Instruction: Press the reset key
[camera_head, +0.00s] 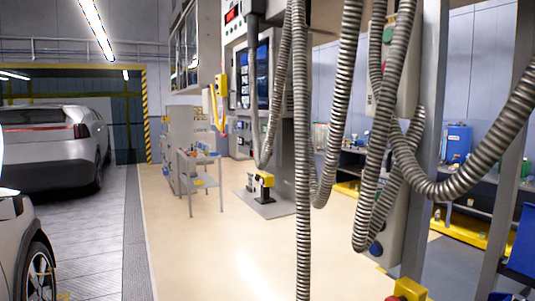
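No reset key can be told for certain in the head view. A machine control panel (233,22) with a red display and small buttons is at the top centre, too small to read. A tall grey column panel (391,215) at the right carries a green button (388,34) near its top and a blue round button (376,248) low down. Hanging hoses partly cover this panel. Neither of my grippers is in view.
Ribbed grey hoses (302,150) hang across the centre and right. A grey trolley (200,180) stands left of centre, with a silver car (50,140) beyond. Shelves with a blue container (458,141) are at the right. The cream floor (225,250) in the middle is clear.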

